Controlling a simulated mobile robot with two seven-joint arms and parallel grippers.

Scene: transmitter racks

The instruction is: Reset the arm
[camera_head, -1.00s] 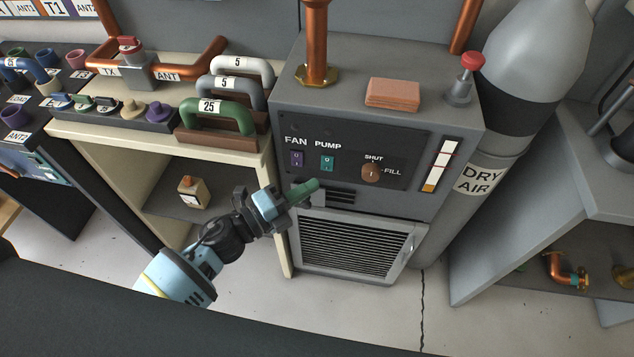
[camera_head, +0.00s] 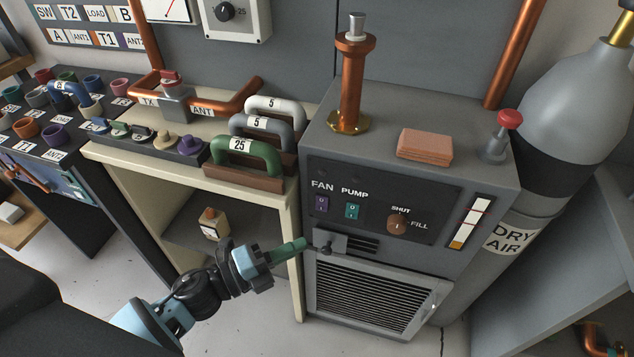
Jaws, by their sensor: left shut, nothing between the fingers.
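My left gripper (camera_head: 292,246) comes in from the lower left in the head view. Its green-tipped fingers are shut with nothing between them. It is in front of the grey cabinet (camera_head: 471,190), near a small dark latch (camera_head: 329,243) left of the vent slots; I cannot tell whether it touches it. The cabinet front carries a purple FAN switch (camera_head: 321,205), a teal PUMP switch (camera_head: 352,211) and a brown SHUT/FILL knob (camera_head: 397,224). My right gripper is not in view.
A beige bench (camera_head: 125,165) on the left holds handled plugs, including a green 25 one (camera_head: 243,158). A small box (camera_head: 212,224) stands on its lower shelf. The grey DRY AIR cylinder (camera_head: 567,110) stands right of the cabinet. A reddish block (camera_head: 425,146) lies on the cabinet top.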

